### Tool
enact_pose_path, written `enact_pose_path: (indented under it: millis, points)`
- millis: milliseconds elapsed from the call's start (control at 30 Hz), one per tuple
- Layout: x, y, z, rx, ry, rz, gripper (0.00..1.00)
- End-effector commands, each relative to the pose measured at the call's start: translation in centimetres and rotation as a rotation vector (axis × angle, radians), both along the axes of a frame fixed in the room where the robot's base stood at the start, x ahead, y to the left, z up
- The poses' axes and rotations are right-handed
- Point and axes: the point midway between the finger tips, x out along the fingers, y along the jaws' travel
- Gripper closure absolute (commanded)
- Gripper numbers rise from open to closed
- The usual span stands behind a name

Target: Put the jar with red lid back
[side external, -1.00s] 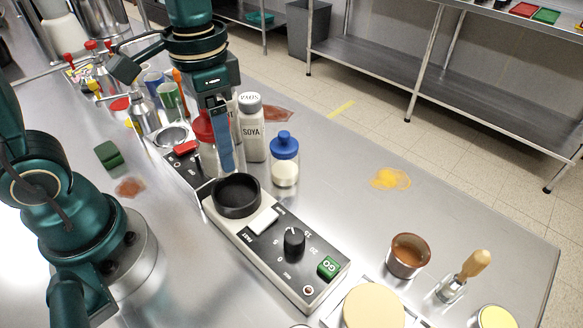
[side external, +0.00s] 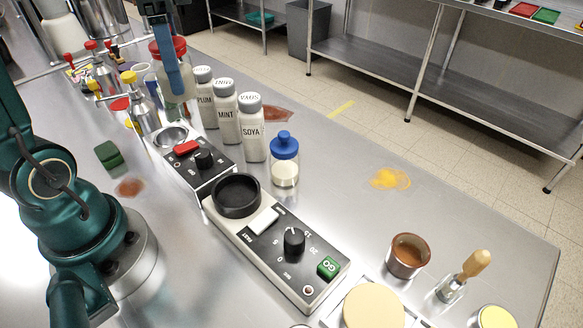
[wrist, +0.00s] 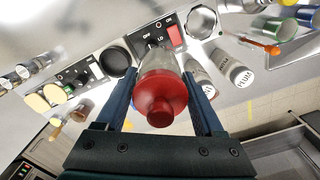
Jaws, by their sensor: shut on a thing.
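The jar with the red lid (side external: 178,82) is clear, with pale contents. My gripper (side external: 172,65) is shut on it and holds it up, above the far left part of the counter, behind the row of shakers. In the wrist view the red lid (wrist: 160,98) faces the camera between the two fingers of my gripper (wrist: 160,75). The jar's lower part is partly hidden by the lid there. Its clearance above the counter is hard to judge.
White shakers PLUM (side external: 205,105), MINT (side external: 226,125) and SOYA (side external: 252,140) stand in a row, with a blue-lidded jar (side external: 285,168) at its near end. Bottles and cups crowd the far left.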

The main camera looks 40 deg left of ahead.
Motion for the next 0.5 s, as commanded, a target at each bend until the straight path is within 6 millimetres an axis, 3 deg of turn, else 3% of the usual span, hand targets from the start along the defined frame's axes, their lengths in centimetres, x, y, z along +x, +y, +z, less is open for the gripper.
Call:
enact_pose_path:
  millis: [267,500]
  points:
    - [5.8,-2.4,1.3,-0.001,0.002,-0.36,1.0]
    - [9.9,-6.7,0.8,-0.001,0.003,-0.657,1.0]
